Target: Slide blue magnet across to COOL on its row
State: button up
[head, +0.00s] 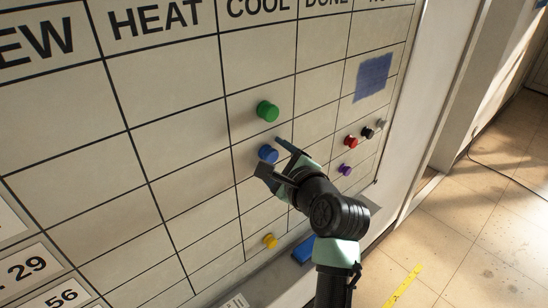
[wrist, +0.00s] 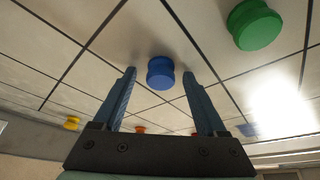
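The blue magnet (head: 267,154) is a round knob on the whiteboard (head: 180,100), in the column under COOL, one row below the green magnet (head: 267,111). My gripper (head: 269,154) is at the board with its fingers apart, one on each side of the blue magnet. In the wrist view the blue magnet (wrist: 160,73) shows between the two open fingertips (wrist: 159,72), with a gap on each side. I cannot tell how far the fingertips are from the board.
The green magnet is close above in the same column. A yellow magnet (head: 270,241) sits lower down. Red (head: 351,142), black (head: 367,132) and purple (head: 344,169) magnets are at the right. A blue block (head: 304,249) lies at the bottom edge. Cells on the left are bare.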

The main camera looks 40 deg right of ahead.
jog(key=shift+s, duration=0.2)
jog(key=b+v, duration=0.4)
jog(key=v, duration=0.8)
jog(key=shift+s, duration=0.3)
jog(key=shift+a+r, duration=0.1)
jog(key=shift+a, duration=0.05)
